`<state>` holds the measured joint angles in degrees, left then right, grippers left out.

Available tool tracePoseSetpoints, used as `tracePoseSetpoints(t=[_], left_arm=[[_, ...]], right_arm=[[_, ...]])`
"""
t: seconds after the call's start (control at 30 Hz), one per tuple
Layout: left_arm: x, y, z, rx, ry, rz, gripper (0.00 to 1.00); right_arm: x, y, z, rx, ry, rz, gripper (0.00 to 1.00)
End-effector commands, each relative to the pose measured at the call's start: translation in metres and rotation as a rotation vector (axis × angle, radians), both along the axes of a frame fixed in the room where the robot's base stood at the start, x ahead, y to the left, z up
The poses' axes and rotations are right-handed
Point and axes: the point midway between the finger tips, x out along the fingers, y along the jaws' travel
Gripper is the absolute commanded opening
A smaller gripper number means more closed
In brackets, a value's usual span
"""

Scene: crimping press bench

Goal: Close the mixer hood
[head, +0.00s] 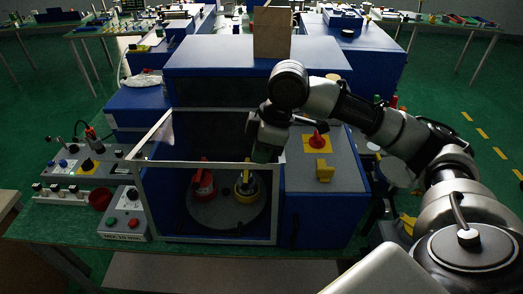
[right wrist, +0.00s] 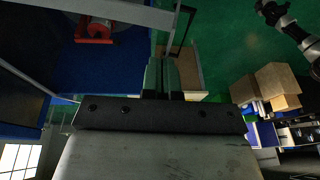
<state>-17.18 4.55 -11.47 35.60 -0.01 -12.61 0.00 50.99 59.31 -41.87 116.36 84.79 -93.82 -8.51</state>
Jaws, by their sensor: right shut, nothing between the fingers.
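The mixer is a blue cabinet (head: 245,55) with an open front. Its hood is a light grey frame (head: 205,162), sticking out at the front of the cabinet; its angle is hard to judge. Inside, a red container (head: 202,184) and a yellow one (head: 246,187) stand on a grey round plate (head: 225,212). My right gripper (head: 263,153) is at the right end of the hood's front bar. In the right wrist view its green fingers (right wrist: 166,64) are together and empty, close to the grey bar (right wrist: 125,11); contact cannot be told. My left gripper is out of view.
Right of the opening is a blue housing with a red knob (head: 318,140) and a yellow part (head: 325,172) on top. Control boxes (head: 124,222) stand at the left. A cardboard box (head: 272,32) sits on top of the cabinet.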

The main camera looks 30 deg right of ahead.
Motion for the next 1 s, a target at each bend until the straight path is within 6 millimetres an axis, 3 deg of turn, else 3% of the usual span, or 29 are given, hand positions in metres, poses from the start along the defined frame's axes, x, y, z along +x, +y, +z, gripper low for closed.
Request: tracePoseSetpoints(t=[0.2, 0.37, 0.67, 1.0], left_arm=[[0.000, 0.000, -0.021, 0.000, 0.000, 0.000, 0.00], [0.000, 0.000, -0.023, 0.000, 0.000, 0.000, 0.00], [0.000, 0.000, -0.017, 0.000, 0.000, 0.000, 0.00], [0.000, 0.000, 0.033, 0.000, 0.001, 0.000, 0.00]], right_arm=[[-0.011, 0.007, -0.051, -0.064, -0.088, 0.003, 0.00], [-0.014, 0.009, -0.076, -0.068, -0.094, 0.001, 0.00], [-0.012, 0.009, -0.068, -0.067, -0.097, 0.000, 0.00], [-0.007, 0.008, -0.030, -0.067, -0.096, -0.003, 0.00]])
